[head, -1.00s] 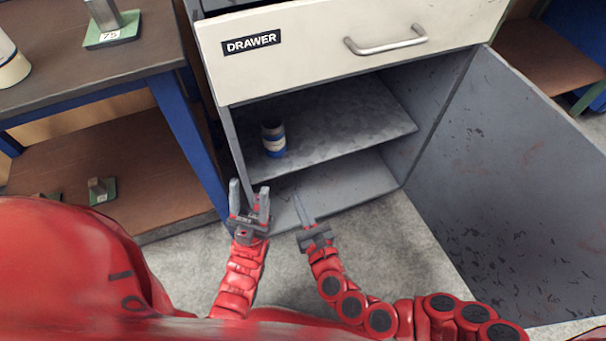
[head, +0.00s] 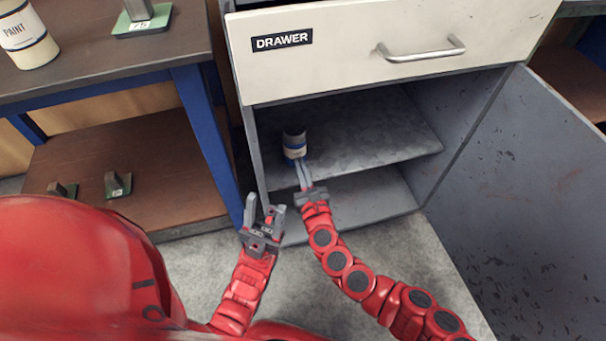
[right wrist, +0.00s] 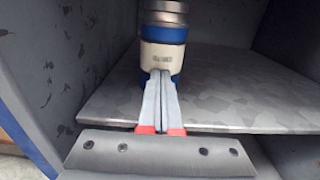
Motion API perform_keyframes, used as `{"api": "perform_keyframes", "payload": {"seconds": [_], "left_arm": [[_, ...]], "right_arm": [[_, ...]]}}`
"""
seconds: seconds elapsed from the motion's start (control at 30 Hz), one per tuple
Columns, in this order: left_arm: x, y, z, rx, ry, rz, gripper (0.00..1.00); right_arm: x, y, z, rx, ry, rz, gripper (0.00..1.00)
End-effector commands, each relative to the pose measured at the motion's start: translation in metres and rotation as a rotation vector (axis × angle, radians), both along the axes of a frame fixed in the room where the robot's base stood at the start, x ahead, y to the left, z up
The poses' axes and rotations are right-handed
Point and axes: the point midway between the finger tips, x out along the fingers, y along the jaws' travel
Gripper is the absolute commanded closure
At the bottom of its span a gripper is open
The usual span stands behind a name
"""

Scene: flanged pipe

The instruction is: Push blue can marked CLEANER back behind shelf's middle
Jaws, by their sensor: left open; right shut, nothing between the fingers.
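The can (head: 295,146) stands upright on the cabinet's upper shelf (head: 375,130), near its left side. It has a white body, blue bands and a grey top; its label is too small to read. In the right wrist view the can (right wrist: 163,52) stands straight ahead, its lower front hidden by my fingers. My right gripper (head: 302,167) is shut and empty, its fingertips at the front of the can; in the right wrist view the fingertips (right wrist: 160,76) overlap it, and I cannot tell whether they touch. My left gripper (head: 264,205) is open and empty, in front of the cabinet, lower left.
A drawer (head: 390,45) with a bar handle sits above the shelf. The cabinet door (head: 530,190) stands open at the right. A workbench (head: 110,60) with a PAINT can (head: 25,38) is at the left. The shelf right of the can is clear.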

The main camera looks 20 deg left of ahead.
Motion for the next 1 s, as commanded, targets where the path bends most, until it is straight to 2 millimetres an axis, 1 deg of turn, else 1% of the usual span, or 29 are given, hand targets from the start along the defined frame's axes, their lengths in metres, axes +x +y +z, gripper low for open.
{"api": "perform_keyframes", "payload": {"seconds": [0.33,0.53,0.63,1.0], "left_arm": [[0.0,0.0,-0.001,0.002,0.0,-0.001,0.5],[0.001,-0.003,-0.009,0.016,0.001,-0.008,0.5],[0.001,-0.004,-0.01,0.023,0.001,-0.011,0.5],[0.002,-0.004,-0.008,0.022,0.002,-0.011,0.5]], "right_arm": [[0.003,0.002,0.0,0.001,-0.001,0.0,1.0],[0.023,0.015,-0.001,0.003,-0.002,-0.003,1.0],[0.031,0.021,0.0,0.003,-0.001,-0.001,1.0],[0.031,0.02,0.0,0.0,0.001,0.0,1.0]]}}
